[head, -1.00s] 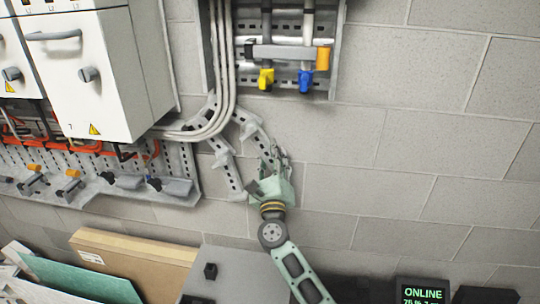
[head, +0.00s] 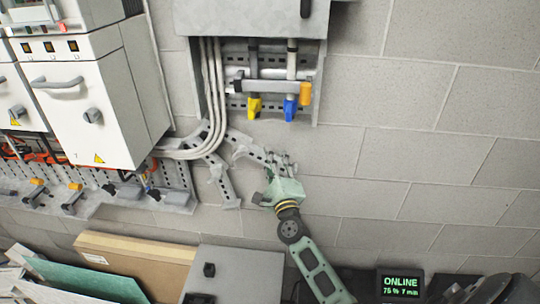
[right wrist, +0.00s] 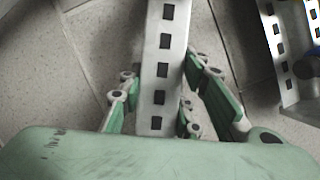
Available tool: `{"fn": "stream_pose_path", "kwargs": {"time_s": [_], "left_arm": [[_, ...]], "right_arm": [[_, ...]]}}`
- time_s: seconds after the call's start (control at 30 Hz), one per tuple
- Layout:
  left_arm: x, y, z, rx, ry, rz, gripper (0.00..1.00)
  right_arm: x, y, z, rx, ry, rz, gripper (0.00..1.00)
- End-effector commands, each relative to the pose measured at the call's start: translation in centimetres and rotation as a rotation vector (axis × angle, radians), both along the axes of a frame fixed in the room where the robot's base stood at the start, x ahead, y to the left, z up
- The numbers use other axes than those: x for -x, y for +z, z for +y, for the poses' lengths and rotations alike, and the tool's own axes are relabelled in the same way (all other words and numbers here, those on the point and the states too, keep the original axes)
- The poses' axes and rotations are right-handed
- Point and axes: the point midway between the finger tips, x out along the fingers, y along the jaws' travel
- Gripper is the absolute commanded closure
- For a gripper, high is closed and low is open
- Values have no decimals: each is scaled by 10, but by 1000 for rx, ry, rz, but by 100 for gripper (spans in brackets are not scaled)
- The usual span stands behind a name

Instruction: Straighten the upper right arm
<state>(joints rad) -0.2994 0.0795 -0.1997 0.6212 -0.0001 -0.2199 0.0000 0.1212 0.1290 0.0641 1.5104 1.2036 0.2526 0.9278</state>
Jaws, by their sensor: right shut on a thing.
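The upper right arm (head: 256,152) is a slotted grey metal strip on the wall, right of the curved conduits. It slopes slightly down to the right, and a bend shows near its left end. My right gripper (head: 279,164) is shut on its outer end. In the right wrist view the slotted strip (right wrist: 165,65) runs straight between the green fingers (right wrist: 157,105). The gripper hides the strip's tip. A second slotted arm (head: 224,184) hangs down the wall to the left. My left gripper is not in view.
A panel with a yellow valve handle (head: 254,107) and a blue one (head: 290,109) is above. White cabinets (head: 95,105) and a slotted rail (head: 110,182) are at left. A grey box (head: 235,270) and boards stand below. The wall at right is bare.

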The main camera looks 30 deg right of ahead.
Motion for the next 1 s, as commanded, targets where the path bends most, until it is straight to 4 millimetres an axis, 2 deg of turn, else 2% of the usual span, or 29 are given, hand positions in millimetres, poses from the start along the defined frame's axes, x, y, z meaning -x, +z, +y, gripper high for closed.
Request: {"fn": "stream_pose_path", "kwargs": {"time_s": [0.1,0.53,0.57,0.77,1.0], "left_arm": [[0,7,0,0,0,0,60],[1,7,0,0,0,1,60],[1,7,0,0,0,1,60],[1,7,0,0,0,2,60],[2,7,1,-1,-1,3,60]], "right_arm": [[1,2,0,20,1,16,100],[1,1,-1,33,-1,21,100],[1,1,-1,33,-1,21,66],[1,2,-1,28,-1,19,49],[1,2,-1,24,0,18,49]]}}
